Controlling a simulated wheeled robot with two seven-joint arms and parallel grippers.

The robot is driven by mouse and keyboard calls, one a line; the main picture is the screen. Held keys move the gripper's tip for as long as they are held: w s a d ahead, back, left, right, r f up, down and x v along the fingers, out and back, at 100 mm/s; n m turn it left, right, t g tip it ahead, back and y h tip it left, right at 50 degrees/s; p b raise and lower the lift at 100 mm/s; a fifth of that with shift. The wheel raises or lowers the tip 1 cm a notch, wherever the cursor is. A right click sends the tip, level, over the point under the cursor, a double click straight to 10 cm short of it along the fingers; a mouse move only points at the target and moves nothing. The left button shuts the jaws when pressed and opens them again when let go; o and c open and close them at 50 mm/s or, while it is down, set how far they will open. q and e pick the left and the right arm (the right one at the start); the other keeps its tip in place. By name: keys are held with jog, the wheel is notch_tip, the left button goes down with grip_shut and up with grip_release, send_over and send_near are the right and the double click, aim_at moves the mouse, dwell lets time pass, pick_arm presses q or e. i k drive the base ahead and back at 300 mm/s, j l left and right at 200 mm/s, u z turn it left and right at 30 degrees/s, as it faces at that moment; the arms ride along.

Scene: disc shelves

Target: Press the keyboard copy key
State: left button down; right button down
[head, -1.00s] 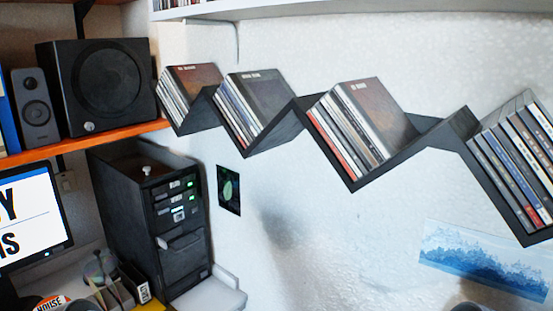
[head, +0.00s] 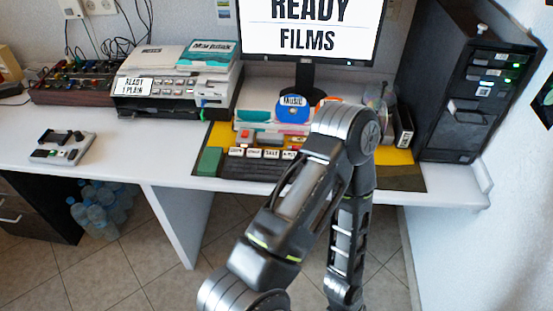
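A dark keyboard (head: 250,170) lies on the mat at the front of the white desk, below the monitor. A row of pale labelled keys (head: 262,153) runs along its back edge. The labels are too small to read surely, so I cannot tell which is the copy key. One of my arms rises from the bottom, bends in front of the desk and hides the keyboard's right part. I cannot tell which arm it is. Neither gripper shows.
The monitor (head: 312,30) reads READY FILMS. A printer (head: 175,90) stands left of the mat (head: 404,178), a black computer tower (head: 470,85) at right. A green block (head: 208,161) sits beside the keyboard. A grey device (head: 62,148) lies far left. White desk (head: 140,150) between is clear.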

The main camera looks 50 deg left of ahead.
aim_at(237, 151)
jog(key=u, duration=1.85)
